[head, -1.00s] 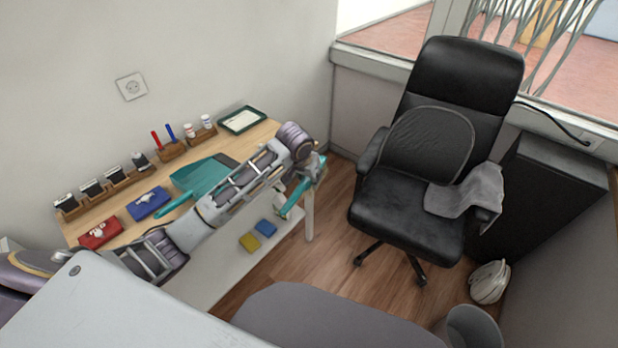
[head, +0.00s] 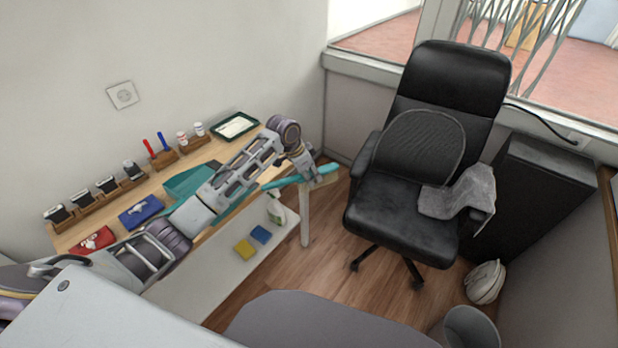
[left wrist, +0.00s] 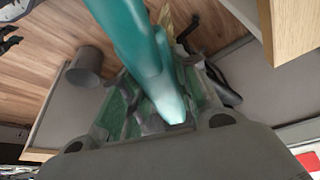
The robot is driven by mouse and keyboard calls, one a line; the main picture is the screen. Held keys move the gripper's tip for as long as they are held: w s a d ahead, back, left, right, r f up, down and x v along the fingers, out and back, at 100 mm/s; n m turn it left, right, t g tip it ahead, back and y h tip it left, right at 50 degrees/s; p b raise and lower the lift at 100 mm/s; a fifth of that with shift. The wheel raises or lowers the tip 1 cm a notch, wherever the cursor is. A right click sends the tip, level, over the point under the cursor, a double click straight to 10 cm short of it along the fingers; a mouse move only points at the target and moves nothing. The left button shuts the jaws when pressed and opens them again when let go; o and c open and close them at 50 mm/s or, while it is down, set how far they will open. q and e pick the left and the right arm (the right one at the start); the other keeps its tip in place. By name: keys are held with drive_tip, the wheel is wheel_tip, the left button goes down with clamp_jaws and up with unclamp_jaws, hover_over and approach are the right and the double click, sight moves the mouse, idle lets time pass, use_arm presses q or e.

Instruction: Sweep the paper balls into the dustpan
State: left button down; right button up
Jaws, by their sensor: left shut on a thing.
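My left gripper (head: 303,172) is shut on a teal hand brush (head: 278,183), out past the right end of the counter. The brush lies nearly level, with its tan bristles toward the right. Its teal handle also fills the upper middle of the left wrist view (left wrist: 140,50), between the fingers. The teal dustpan (head: 186,183) lies on the wooden counter (head: 72,238), partly hidden behind my left arm. I cannot make out any paper balls; part of the counter is hidden by the arm. My right gripper is out of view.
A red box (head: 93,240), a blue box (head: 141,212), wooden holders (head: 98,208) and a dark green tray (head: 235,126) stand on the counter. A lower shelf holds sponges (head: 245,249) and a spray bottle (head: 276,210). A black chair (head: 415,208) stands to the right, with floor between.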

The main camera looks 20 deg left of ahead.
sight(318, 168)
use_arm(q)
drive_tip(key=w+m, duration=0.1)
drive_tip(key=w+r+m+g, duration=0.1)
drive_tip(key=m, duration=0.1)
drive_tip(key=shift+d+h, duration=0.1)
drive_tip(key=shift+h, duration=0.3)
drive_tip(key=m, duration=0.1)
drive_tip(key=w+r+m+g, duration=0.1)
drive_tip(key=m, duration=0.1)
drive_tip(key=shift+w+d, duration=0.1)
drive_tip(key=shift+w, duration=0.2)
drive_tip(key=shift+w+r+m+g, duration=0.55)
drive_tip(key=shift+w+r+m, duration=0.25)
drive_tip(key=shift+m, duration=0.6)
drive_tip(key=shift+w+r+m+g, duration=0.55)
drive_tip(key=shift+r+m, duration=0.35)
drive_tip(key=shift+m, duration=0.5)
drive_tip(key=shift+r, duration=0.2)
